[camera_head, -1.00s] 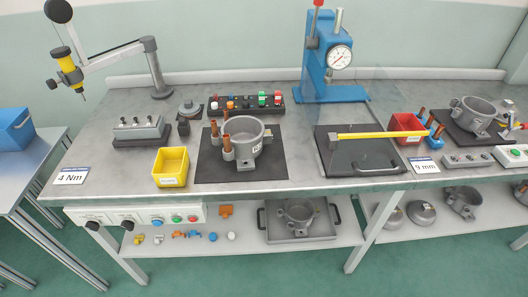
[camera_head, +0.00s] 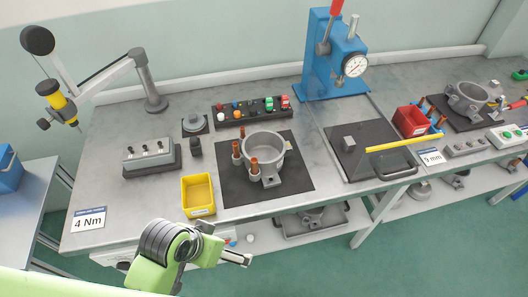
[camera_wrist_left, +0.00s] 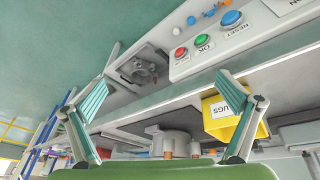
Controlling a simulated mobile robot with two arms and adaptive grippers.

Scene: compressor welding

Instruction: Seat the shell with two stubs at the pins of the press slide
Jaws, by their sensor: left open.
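A grey round shell (camera_head: 275,178) with copper-tipped stubs on its left side stands upright on a black mat (camera_head: 300,178) on the bench. It shows partly in the left wrist view (camera_wrist_left: 170,142). The blue press (camera_head: 325,70) stands at the back; a dark plate (camera_head: 372,160) with a small grey block (camera_head: 348,143), seemingly its slide, lies in front. I cannot make out its pins. My left gripper (camera_head: 243,258) is in front of the bench edge, apart from the shell. Its fingers are open and empty in the left wrist view (camera_wrist_left: 162,82). My right gripper is out of view.
A yellow bin (camera_head: 198,195) stands left of the mat near the front edge. A button box (camera_wrist_left: 205,45) hangs under the front edge. Another shell (camera_head: 467,99) stands far right.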

